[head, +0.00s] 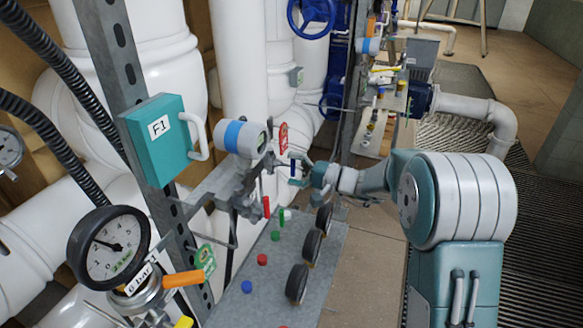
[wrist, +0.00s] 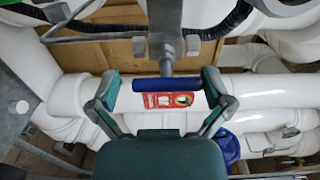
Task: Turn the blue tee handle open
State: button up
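The blue tee handle (wrist: 167,84) shows in the wrist view as a short blue bar on a grey stem (wrist: 166,60). The bar lies crosswise between the fingertips of my gripper (wrist: 160,76). The fingers are spread open, one past each end of the bar. The right end of the bar is close to the right finger; I cannot tell if they touch. A gap shows at the left end. In the head view, my gripper (head: 298,172) is at the blue handle (head: 293,168), right of the grey-and-blue valve unit (head: 240,137).
A red tag (wrist: 168,100) hangs behind the handle. Below my gripper in the head view is a grey panel (head: 300,255) with coloured buttons and black knobs. A pressure gauge (head: 108,247) and a teal box (head: 160,140) stand left. Open floor (head: 360,280) lies right of the panel.

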jog(key=shift+d+r, duration=0.1)
jog(key=shift+d, duration=0.05)
jog(key=shift+d, duration=0.35)
jog(key=v, duration=1.1)
jog(key=shift+s, duration=0.15)
jog(key=s+a+r+n+g+h, duration=0.15)
jog(key=s+h, duration=0.25)
jog(key=s, duration=0.4)
jog(key=s+a+r+n+g+h, duration=0.1)
jog(key=s+a+g+h, duration=0.15)
jog(key=s, duration=0.55)
jog(key=s+d+t+h, duration=0.1)
jog(key=s+d+h, duration=0.3)
jog(key=s, duration=0.3)
jog(key=s+d+n+t+h, duration=0.1)
jog(key=s+d+t+h, duration=0.1)
jog(key=s+d+h, duration=0.3)
jog(key=shift+s+d+r+h, duration=0.2)
jog(key=shift+s+d+h, duration=0.1)
jog(key=shift+s+h, duration=0.55)
